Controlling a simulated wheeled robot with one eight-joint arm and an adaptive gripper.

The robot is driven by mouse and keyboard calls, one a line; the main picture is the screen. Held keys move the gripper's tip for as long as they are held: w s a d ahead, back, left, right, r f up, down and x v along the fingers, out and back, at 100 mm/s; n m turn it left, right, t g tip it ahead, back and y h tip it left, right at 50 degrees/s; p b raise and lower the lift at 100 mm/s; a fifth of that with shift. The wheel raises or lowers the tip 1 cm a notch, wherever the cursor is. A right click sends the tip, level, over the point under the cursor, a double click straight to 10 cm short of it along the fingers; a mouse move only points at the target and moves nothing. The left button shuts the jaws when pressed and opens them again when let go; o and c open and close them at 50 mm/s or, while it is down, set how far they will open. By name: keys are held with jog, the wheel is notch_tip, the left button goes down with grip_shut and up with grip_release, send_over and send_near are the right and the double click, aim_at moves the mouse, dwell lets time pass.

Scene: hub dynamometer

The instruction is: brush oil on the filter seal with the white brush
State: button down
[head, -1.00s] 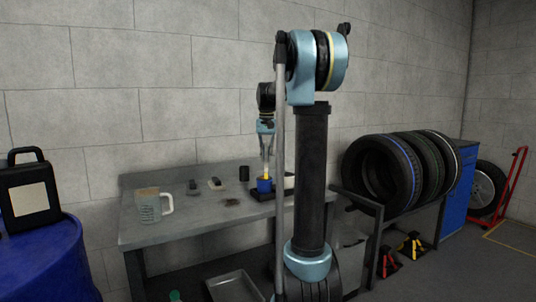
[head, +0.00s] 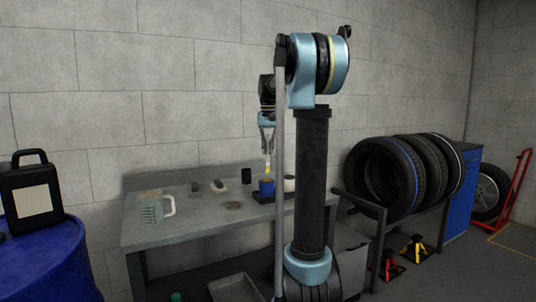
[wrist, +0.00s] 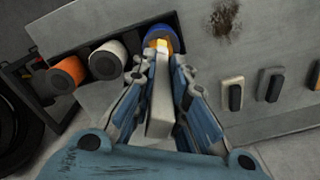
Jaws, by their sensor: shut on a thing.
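My gripper (head: 267,142) is shut on the white brush (wrist: 160,108), whose pale handle runs between the fingers in the wrist view (wrist: 158,68). The brush points down and its yellow tip (head: 267,168) is just above the blue filter (head: 266,189) in the head view. In the wrist view the orange-yellow tip overlaps the top of the blue filter (wrist: 162,32), so its seal is mostly hidden. A white filter (wrist: 108,60) and an orange filter (wrist: 68,74) stand in the same row. The head view shows a small gap between tip and filter.
Tyres (head: 375,175) on a rack stand right. A blue drum (head: 45,262) stands left.

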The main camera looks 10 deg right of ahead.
notch_tip(320, 180, up, 4)
jog(key=shift+r, duration=0.1)
dwell(0.4)
